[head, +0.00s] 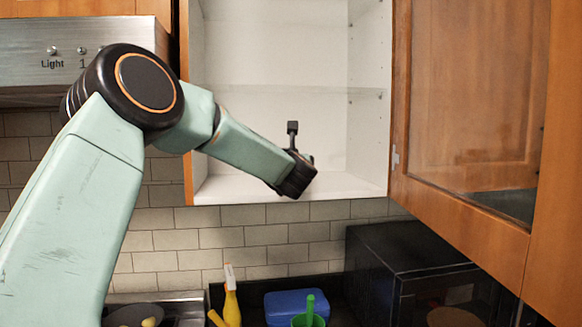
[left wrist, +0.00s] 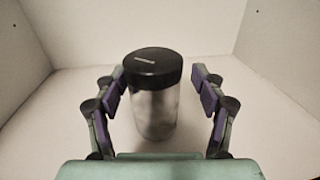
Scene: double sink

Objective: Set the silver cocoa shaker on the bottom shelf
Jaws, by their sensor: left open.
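The silver cocoa shaker (left wrist: 155,112) with a black lid stands upright in the left wrist view, apparently on the white bottom shelf (left wrist: 265,115) of the cabinet. My left gripper (left wrist: 158,78) is open, with one finger on each side of the shaker and a gap visible on both sides. In the head view my left gripper (head: 304,167) is inside the open cabinet, low over the bottom shelf (head: 345,186). There my wrist hides the shaker and most of the fingers. My right gripper is in neither view.
A clear upper shelf (head: 290,91) crosses the cabinet above. The glass-front door (head: 470,110) stands open at the right. Below are a black microwave (head: 400,265), a yellow spray bottle (head: 231,300), a blue item (head: 290,303) and a green container (head: 309,318). The bottom shelf looks otherwise clear.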

